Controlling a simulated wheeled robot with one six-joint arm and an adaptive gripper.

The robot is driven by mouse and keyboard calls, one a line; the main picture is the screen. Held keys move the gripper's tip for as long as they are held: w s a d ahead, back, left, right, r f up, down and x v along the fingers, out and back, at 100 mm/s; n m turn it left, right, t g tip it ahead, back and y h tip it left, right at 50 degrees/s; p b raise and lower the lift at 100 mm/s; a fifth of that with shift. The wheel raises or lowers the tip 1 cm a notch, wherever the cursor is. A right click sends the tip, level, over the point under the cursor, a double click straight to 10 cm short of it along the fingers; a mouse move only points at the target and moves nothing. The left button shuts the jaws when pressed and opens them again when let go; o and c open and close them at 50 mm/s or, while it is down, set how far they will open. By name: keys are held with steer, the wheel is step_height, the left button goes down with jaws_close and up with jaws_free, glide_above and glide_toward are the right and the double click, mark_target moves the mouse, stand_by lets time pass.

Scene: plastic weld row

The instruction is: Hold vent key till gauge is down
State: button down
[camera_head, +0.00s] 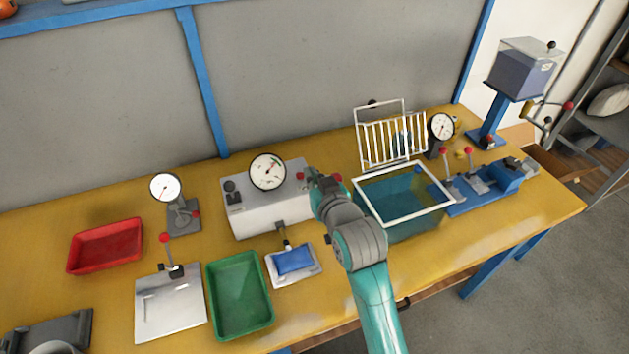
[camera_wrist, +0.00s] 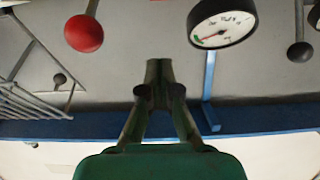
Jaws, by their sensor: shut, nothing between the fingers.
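A grey box (camera_head: 262,212) on the bench carries a round white gauge (camera_head: 268,171), a dark knob (camera_head: 232,186) at its left and a red knob (camera_head: 300,176) at its right. Which control is the vent key I cannot tell. The gauge also shows in the wrist view (camera_wrist: 222,22), upside down, its needle near a green band; the value is unreadable. My gripper (camera_head: 316,176) is at the box's right end, partly hiding it. In the wrist view my gripper (camera_wrist: 159,70) is shut and empty, with a red knob (camera_wrist: 84,33) apart from it at upper left.
A blue pouch (camera_head: 294,261) lies in front of the box. A green tray (camera_head: 240,296), red tray (camera_head: 105,246) and another gauge (camera_head: 165,187) on a stand are to the left. A water tank with white rim (camera_head: 402,217) and raised white rack (camera_head: 390,142) stand close right.

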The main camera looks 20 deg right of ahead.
glide_above(304, 186)
steer(key=shift+w+f, duration=0.25)
steer(key=shift+f, duration=0.45)
step_height(304, 186, down, 3)
steer(key=shift+s+r, duration=0.15)
steer(key=shift+r, duration=0.05)
steer(key=shift+f, duration=0.7)
